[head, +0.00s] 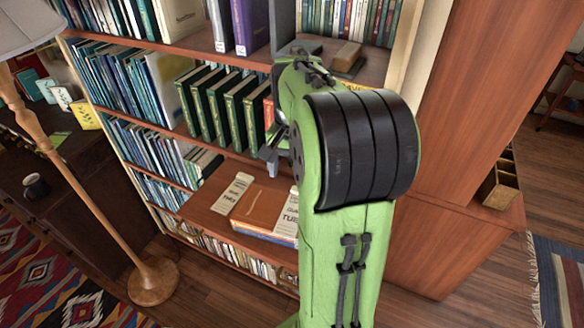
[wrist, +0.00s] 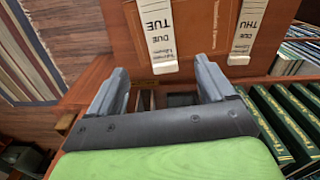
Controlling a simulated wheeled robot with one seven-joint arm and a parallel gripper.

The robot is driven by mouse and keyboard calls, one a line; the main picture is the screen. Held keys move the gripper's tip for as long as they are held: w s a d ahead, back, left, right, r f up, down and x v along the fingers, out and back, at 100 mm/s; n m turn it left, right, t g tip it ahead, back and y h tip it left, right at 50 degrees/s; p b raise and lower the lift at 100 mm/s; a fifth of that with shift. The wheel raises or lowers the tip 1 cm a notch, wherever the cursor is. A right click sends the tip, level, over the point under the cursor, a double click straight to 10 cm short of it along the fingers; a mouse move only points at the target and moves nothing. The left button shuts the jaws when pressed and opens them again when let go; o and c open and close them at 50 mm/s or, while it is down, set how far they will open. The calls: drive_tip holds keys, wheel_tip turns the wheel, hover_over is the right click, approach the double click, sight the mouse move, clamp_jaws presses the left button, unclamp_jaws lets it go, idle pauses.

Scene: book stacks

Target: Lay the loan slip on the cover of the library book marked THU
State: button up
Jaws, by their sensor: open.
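An orange-brown book (head: 262,207) lies flat on the projecting shelf board; its cover also shows in the wrist view (wrist: 207,35). A white strip printed DUE TUE (wrist: 160,34) lies over its left part in the wrist view. A white strip printed DUE THU (wrist: 247,30) lies on the right; it shows left of the book in the head view (head: 234,191). I cannot tell which book or surface is under the THU strip. I cannot pick out a separate loan slip. My gripper (wrist: 162,88) is open and empty, with its fingers pointing towards the books.
Upright green books (head: 225,108) stand on the shelf behind; they are at the right in the wrist view (wrist: 290,115). My arm hides part of the bookcase. A floor lamp (head: 85,195) stands at the left.

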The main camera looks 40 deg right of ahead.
drive_tip(key=s+a+r+n+t+h, duration=0.1)
drive_tip(key=s+a+r+n, duration=0.15)
drive_tip(key=a, duration=0.45)
drive_tip(key=s+a+r+n+t, duration=0.2)
drive_tip(key=a+n, duration=0.2)
drive_tip(key=a, duration=0.2)
drive_tip(key=s+a+f+n+t+y, duration=0.1)
drive_tip(key=s+a+f+n+t, duration=0.1)
drive_tip(key=s+a+n, duration=0.4)
drive_tip(key=shift+s+a+f+t+b, duration=0.3)
drive_tip(key=shift+s+a+b, duration=0.05)
drive_tip(key=shift+a+b, duration=0.1)
